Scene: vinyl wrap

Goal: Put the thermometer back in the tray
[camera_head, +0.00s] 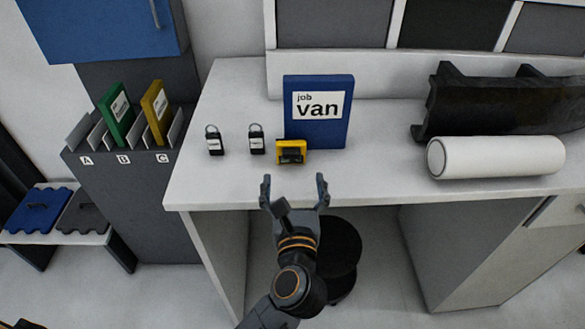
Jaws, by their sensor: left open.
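A small yellow device with a dark face (291,152) stands on the white worktop (225,180), in front of the blue "job van" binder (318,131). It may be the thermometer, but I cannot tell for sure. My left gripper (294,192) is open and empty at the worktop's front edge, just below the yellow device in the picture, with its fingers spread and pointing toward it. They look apart from the device. I cannot make out a clear tray. My right gripper is not in view.
Two small black tagged items (214,140) stand left of the binder. A white roll (495,157) and a dark curved panel (500,100) lie at the right. A grey file holder (130,200) with green and yellow folders stands left. The worktop's middle right is clear.

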